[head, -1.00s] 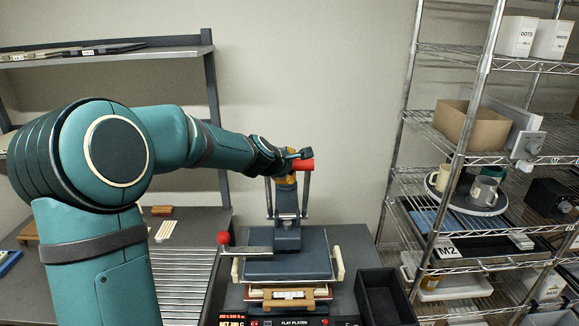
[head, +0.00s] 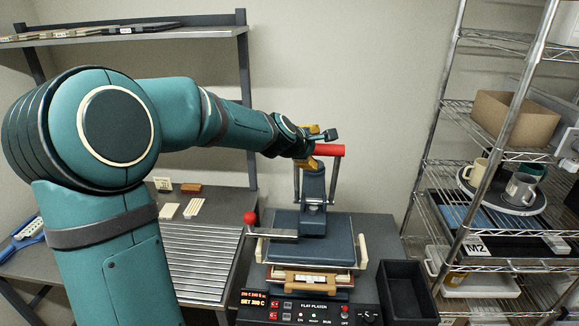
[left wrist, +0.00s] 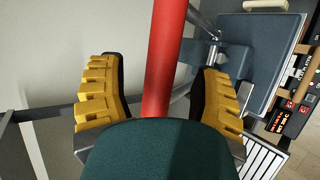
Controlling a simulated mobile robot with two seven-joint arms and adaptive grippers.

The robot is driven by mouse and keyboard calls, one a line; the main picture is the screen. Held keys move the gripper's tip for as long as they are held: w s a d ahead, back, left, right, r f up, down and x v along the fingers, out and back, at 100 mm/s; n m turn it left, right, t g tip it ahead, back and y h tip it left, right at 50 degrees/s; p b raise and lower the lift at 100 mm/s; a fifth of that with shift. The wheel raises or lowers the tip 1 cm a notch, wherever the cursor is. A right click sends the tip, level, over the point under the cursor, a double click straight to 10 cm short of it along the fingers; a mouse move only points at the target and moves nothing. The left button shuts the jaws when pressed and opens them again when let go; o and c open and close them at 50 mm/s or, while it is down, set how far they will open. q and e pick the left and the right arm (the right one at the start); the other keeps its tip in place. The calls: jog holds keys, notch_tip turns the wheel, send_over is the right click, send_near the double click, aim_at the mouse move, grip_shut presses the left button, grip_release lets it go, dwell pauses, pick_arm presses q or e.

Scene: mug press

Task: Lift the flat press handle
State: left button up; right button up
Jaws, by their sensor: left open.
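The flat press handle is a red bar (head: 329,150) on two metal arms, standing above the dark blue press head (head: 315,187) in the head view. My left gripper (head: 312,149) is open at the bar's left end, its yellow fingers above and below the bar's line. In the left wrist view the red bar (left wrist: 166,60) runs between the two open fingers (left wrist: 160,85), with a gap visible on both sides. The bar's near end is hidden behind the green gripper housing there. My right gripper is not in view.
The press has a control panel (head: 310,312) in front and a red-knobbed side lever (head: 250,218) at left. A black open bin (head: 408,292) stands at its right. A wire rack (head: 490,150) with mugs rises at right. A roller table (head: 205,255) lies at left.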

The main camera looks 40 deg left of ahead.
pick_arm(q)
jog(key=s+d, duration=0.1)
jog(key=s, duration=1)
jog(key=shift+d, duration=0.25)
dwell(0.7)
